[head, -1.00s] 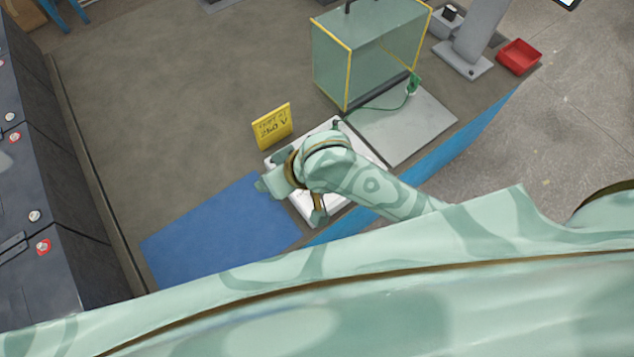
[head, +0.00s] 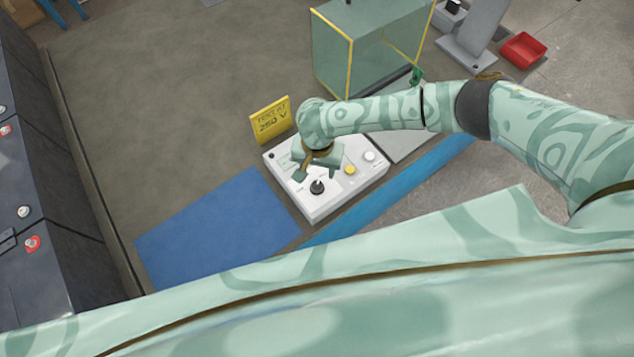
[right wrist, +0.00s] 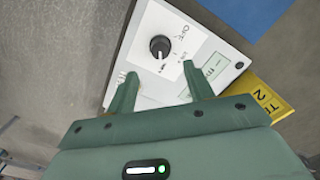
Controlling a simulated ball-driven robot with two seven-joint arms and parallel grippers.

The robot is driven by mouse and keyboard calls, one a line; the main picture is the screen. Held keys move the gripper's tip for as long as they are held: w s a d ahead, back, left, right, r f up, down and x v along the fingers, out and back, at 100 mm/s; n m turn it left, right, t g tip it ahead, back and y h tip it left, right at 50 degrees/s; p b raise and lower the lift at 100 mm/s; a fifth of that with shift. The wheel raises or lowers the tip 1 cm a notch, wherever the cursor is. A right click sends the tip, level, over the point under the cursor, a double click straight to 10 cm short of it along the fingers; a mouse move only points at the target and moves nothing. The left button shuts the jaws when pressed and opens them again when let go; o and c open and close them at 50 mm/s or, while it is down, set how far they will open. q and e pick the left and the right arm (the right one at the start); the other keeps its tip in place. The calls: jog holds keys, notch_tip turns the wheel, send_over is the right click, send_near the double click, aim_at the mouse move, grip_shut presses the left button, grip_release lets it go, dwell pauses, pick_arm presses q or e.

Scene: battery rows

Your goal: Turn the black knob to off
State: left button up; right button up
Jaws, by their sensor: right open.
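The black knob (head: 317,187) sits on the front part of a white control box (head: 325,208). It also shows in the right wrist view as a round black knob (right wrist: 160,46) with a pale pointer mark. My right gripper (head: 315,175) is over the box, just behind the knob in the head view. In the right wrist view its two fingers (right wrist: 158,82) are open and empty, pointing toward the knob without touching it. My left gripper is not in view.
The box also bears a yellow button (head: 350,170) and a pale round knob (head: 369,156). A blue mat (head: 215,230) lies to the left, and a glass case (head: 375,45) with yellow edges stands behind right.

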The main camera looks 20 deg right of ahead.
aim_at(317, 184)
notch_tip(317, 184, down, 8)
jog(key=b, duration=0.2)
jog(key=shift+r+b, duration=0.2)
jog(key=shift+b, duration=0.15)
jog(key=shift+c, duration=0.3)
jog(key=shift+a, duration=0.1)
jog(key=c, duration=0.9)
